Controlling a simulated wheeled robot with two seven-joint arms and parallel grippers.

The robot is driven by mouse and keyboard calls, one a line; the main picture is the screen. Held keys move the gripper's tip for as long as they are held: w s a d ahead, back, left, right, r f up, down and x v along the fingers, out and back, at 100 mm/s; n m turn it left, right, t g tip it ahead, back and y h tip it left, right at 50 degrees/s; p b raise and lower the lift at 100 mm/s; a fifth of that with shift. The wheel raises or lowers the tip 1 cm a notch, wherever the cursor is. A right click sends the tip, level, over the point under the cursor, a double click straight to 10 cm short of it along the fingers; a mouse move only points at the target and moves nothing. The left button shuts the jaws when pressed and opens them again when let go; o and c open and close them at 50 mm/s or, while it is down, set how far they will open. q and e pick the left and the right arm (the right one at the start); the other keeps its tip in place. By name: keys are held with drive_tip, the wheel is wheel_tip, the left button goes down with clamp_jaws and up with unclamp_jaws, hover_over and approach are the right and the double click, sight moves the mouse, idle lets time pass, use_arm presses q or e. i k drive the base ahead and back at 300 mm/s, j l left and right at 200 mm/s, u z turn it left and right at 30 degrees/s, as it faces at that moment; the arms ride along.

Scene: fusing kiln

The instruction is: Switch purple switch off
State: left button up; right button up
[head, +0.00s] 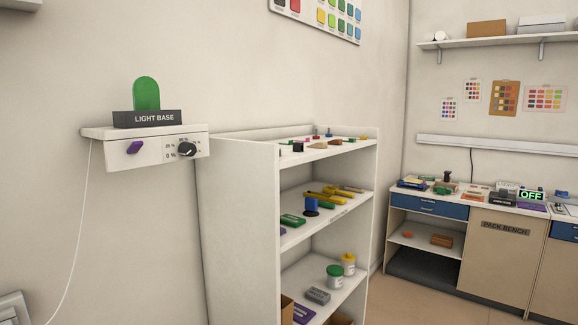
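The purple switch (135,147) is a small rocker or lever on the front face of a white wall-mounted control box (155,157) at the left of the head view. It looks slightly tilted, but I cannot tell from this whether it is on or off. A black knob (187,149) with scale marks is to its right on the same face. A dark block labelled LIGHT BASE (148,118) with a green rounded panel (146,93) stands on top of the box. Neither of my grippers is in view.
A white shelf unit (240,220) with small tools and jars stands right of the box. A thin white cord (84,210) hangs from the box's left end. The pack bench (500,262), with a green OFF sign (532,194), is at the far right. Floor shows between them.

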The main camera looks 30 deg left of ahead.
sight(135, 147)
drive_tip(key=j+u, duration=0.1)
drive_tip(key=u, duration=0.35)
drive_tip(key=i+u, duration=0.15)
drive_tip(key=u, duration=0.35)
